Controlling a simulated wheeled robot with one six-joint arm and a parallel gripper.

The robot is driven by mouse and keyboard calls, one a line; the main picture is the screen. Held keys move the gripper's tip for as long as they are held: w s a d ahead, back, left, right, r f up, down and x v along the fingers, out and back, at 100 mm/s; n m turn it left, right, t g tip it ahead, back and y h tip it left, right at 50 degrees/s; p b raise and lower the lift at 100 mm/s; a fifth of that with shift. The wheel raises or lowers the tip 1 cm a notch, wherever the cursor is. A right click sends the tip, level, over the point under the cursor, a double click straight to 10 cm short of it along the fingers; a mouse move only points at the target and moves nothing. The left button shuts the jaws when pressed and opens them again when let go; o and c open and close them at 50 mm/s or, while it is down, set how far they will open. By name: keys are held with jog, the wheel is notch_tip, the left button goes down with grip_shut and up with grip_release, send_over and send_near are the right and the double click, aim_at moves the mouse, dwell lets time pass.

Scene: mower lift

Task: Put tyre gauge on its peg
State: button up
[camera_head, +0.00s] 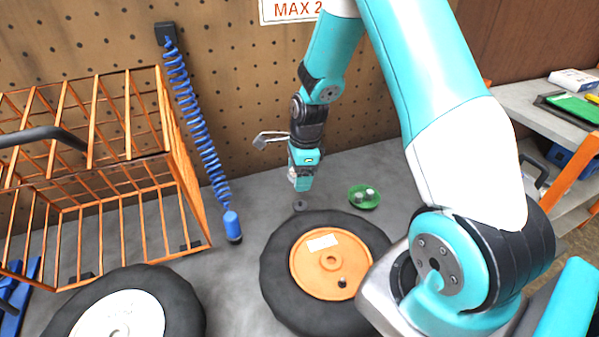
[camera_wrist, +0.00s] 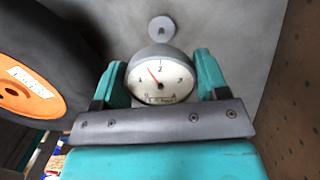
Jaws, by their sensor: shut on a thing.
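The tyre gauge (camera_wrist: 160,76) has a round white dial with a red needle and a grey rim. My gripper (camera_wrist: 158,88) is shut on it, with one teal finger on each side, and the dial faces the wrist camera. In the head view, my gripper (camera_head: 300,182) points down above the bench, and the gauge (camera_head: 292,177) shows only as a small pale patch. A small round grey base (camera_head: 300,205) stands on the bench just below, apart from the gauge. The wrist view shows this base (camera_wrist: 162,28) beyond the gauge, with a small darker stub at its middle, which looks like the peg.
A tyre with an orange hub (camera_head: 306,268) lies right in front of the base. A green dish (camera_head: 364,196) with small parts is to its right. A blue coiled hose (camera_head: 196,120) hangs left, beside an orange wire basket (camera_head: 190,185). A pegboard wall (camera_head: 240,80) rises behind.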

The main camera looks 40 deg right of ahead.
jog(key=shift+f+b, duration=2.5)
jog(key=shift+f, duration=0.4)
jog(key=shift+a+p, duration=0.1)
jog(key=shift+p, duration=0.3)
jog(key=shift+f+b, duration=0.4)
jog(key=shift+f, duration=0.2)
jog(key=o, duration=0.8)
jog(key=shift+c, duration=0.2)
jog(key=shift+r, duration=0.15)
jog(key=r+p, duration=0.6)
jog(key=r, duration=0.1)
jog(key=d+r+p, duration=0.1)
jog(key=r+p, duration=0.2)
jog(key=shift+s+d+r, duration=0.1)
jog(key=shift+s+r, duration=0.2)
jog(key=shift+r, duration=0.1)
